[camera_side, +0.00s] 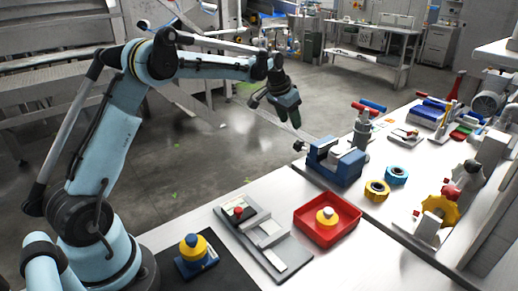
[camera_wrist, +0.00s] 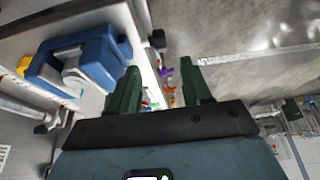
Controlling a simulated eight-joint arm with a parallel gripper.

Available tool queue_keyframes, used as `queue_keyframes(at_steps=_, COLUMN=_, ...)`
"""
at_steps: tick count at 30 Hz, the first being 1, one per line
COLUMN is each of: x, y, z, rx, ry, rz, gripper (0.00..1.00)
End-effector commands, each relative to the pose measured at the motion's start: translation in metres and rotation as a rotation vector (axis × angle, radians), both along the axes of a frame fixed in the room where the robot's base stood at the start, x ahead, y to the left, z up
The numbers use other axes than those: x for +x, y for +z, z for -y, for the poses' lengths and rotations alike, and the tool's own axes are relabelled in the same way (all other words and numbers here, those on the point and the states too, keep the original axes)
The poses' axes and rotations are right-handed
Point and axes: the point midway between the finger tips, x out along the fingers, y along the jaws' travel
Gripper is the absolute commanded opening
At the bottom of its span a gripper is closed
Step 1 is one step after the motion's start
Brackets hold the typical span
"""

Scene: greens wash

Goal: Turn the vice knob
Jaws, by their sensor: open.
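The blue vice (camera_side: 340,165) with grey jaws stands near the far edge of the workbench. Its small dark knob (camera_side: 299,146) sticks out on the left, toward the bench edge. In the wrist view the vice (camera_wrist: 100,62) is at the upper left, and a dark round piece that looks like its knob (camera_wrist: 157,39) lies above the gap between my fingers. My gripper (camera_side: 291,117), with dark green fingers, is raised above and slightly left of the knob, apart from it. In the wrist view my gripper (camera_wrist: 160,72) is open with nothing between its fingers.
Two ring-shaped parts, one yellow (camera_side: 377,190) and one blue (camera_side: 397,175), lie right of the vice. A red tray (camera_side: 305,222) with a yellow knobbed piece is in front. A red-handled upright fixture (camera_side: 363,128) stands close behind the vice. Open floor (camera_side: 235,140) lies left of it.

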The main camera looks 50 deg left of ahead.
Motion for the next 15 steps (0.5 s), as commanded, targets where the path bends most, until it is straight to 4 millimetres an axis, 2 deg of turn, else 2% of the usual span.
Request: queue_keyframes(at_steps=15, x=0.031, y=-0.076, z=0.001, rx=0.001, ry=-0.001, rz=0.001, gripper=0.49)
